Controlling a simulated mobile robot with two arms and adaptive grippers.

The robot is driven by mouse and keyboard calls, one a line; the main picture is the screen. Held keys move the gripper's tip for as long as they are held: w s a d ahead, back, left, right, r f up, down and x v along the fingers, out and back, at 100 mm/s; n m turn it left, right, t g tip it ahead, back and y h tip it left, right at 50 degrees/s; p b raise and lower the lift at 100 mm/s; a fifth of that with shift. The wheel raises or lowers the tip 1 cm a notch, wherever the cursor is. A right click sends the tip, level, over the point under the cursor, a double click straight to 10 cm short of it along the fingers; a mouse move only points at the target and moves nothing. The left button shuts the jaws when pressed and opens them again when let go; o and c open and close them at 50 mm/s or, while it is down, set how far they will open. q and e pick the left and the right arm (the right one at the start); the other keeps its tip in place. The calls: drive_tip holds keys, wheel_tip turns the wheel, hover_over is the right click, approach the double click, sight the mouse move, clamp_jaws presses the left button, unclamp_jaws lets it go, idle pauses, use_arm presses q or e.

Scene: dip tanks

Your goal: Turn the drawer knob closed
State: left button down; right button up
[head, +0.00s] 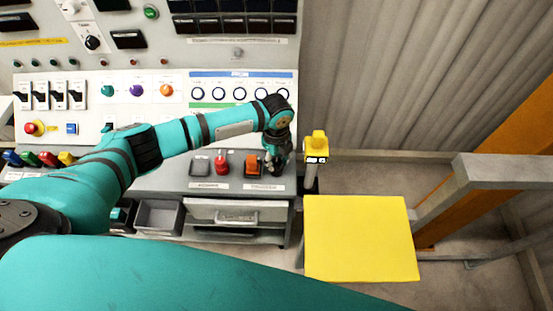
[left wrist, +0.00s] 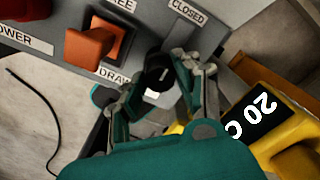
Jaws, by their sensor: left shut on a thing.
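The drawer knob (left wrist: 158,76) is black with a light patch, on the grey sloped panel near the "CLOSED" label (left wrist: 188,12) in the left wrist view. My left gripper (left wrist: 157,88) has its fingers on either side of the knob and is shut on it. In the head view my left gripper (head: 277,160) is at the right end of the panel's front ledge and hides most of the knob. I cannot tell the knob's exact angle. My right gripper is not in view.
An orange switch (head: 251,165) sits just left of the knob, with a red knob (head: 221,165) further left. A drawer (head: 205,211) is below the ledge.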

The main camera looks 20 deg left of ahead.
sight(277, 162)
use_arm(q)
drive_tip(key=c, duration=1)
unclamp_jaws()
drive_tip(key=shift+o, duration=0.2)
drive_tip(key=shift+r, duration=0.1)
wheel_tip(277, 162, up, 12)
